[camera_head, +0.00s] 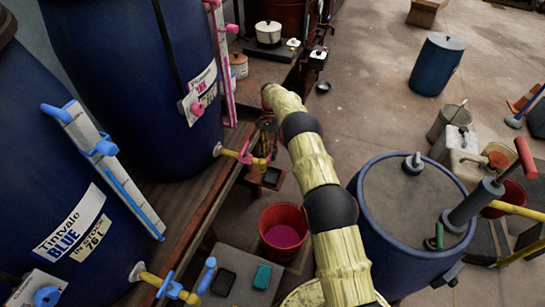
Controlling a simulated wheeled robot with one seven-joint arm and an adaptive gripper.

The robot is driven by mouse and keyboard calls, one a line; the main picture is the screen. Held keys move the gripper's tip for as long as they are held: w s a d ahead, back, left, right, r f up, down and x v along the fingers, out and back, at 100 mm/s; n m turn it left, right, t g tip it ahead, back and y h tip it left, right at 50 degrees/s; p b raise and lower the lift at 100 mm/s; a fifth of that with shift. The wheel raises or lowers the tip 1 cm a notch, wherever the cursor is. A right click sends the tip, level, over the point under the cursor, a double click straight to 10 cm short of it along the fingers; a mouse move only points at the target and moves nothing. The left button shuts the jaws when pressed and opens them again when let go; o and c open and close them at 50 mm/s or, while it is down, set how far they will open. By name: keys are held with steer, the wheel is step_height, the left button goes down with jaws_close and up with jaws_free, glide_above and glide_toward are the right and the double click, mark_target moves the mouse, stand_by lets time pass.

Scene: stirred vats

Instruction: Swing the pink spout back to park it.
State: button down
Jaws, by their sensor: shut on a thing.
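The pink spout (258,161) is at the end of a yellow pipe with a pink valve handle (244,150), low on the vat marked Pink (165,120). My arm reaches up the middle of the view and bends down at its far end. My gripper (266,143) is dark, small and partly hidden by the arm. It is at the outer end of the pink spout and shut on it, though the fingertips are hard to make out. A red bucket (265,225) with pink liquid stands below, nearer than the spout.
The blue vat (50,190) has its own valve and spout (207,276) at the lower left. A large blue drum (385,225) with a pump stands right of my arm. Pots stand on a bench behind. Floor between bench and far drum is clear.

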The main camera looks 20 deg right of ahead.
steer(key=shift+w+a+n+h, duration=0.35)
steer(key=shift+a+n+h, duration=0.05)
steer(key=shift+n, duration=0.5)
steer(key=c, duration=1.7)
jaws_free()
steer(key=shift+o, duration=0.3)
steer(key=v, duration=0.7)
steer(key=shift+w, duration=0.2)
steer(key=shift+r, duration=0.3)
